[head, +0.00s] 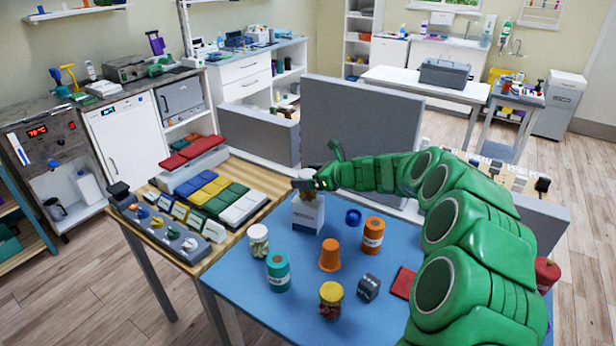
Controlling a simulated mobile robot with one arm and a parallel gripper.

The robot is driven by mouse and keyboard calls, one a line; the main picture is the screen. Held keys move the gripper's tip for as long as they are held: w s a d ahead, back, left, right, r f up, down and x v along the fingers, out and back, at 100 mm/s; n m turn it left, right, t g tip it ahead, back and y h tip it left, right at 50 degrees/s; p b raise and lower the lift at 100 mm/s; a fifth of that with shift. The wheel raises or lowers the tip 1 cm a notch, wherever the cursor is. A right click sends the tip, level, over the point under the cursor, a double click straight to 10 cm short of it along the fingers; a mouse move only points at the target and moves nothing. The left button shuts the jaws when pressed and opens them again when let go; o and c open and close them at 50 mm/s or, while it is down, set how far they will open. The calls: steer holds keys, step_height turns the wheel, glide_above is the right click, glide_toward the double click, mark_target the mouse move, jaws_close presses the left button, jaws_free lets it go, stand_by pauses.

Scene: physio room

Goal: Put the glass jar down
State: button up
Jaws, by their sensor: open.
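My green arm reaches in from the right over the blue table, and my gripper (308,184) is open at its far left end. A small glass jar (306,201) with brownish contents shows at the gripper, partly hidden by the dark fingers. It appears to sit on or just behind the top of a white box (307,218); I cannot tell whether the jaws touch it. Another clear jar with a yellow lid and red contents (331,303) stands at the table's front. A white-lidded jar (258,240) stands at the left edge.
The blue table (238,289) also holds a teal container (278,272), an orange cup (330,256), an orange container (373,236), a blue ring (353,217), a dark block (369,288) and a red pad (403,283). Grey partitions (360,130) stand behind. A wooden table with coloured blocks adjoins left.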

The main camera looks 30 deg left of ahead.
steer(key=shift+d, duration=0.1)
steer(key=v, duration=1.1)
steer(key=shift+d+r, duration=0.25)
steer(key=shift+d, duration=0.1)
